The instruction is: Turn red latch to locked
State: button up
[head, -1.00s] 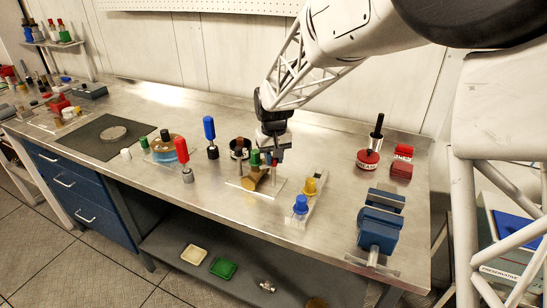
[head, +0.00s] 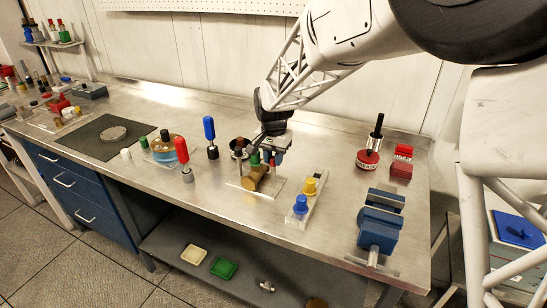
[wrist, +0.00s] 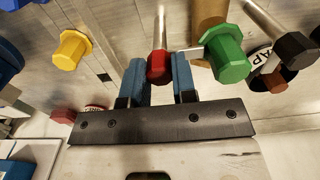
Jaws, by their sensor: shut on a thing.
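The red latch knob (wrist: 160,66) sits between the two blue fingers of my gripper (wrist: 159,80) in the wrist view. My gripper is shut on it. In the head view my gripper (head: 270,158) reaches down over the clear plate (head: 239,181) on the bench, and its fingers largely hide the red latch there. A green knob (wrist: 228,58) stands close beside the right finger in the wrist view. I cannot read any locked mark.
A yellow knob (head: 310,187) and a blue knob (head: 300,205) stand on a strip to the right. A blue vise (head: 378,228) is farther right. Red-handled (head: 182,152) and blue-handled (head: 209,130) tools stand left. The bench's front right is partly clear.

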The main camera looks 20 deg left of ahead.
aim_at(273, 157)
dwell(0.4)
jog(key=o, duration=0.9)
jog(key=shift+r, duration=0.15)
jog(key=shift+r, duration=3.75)
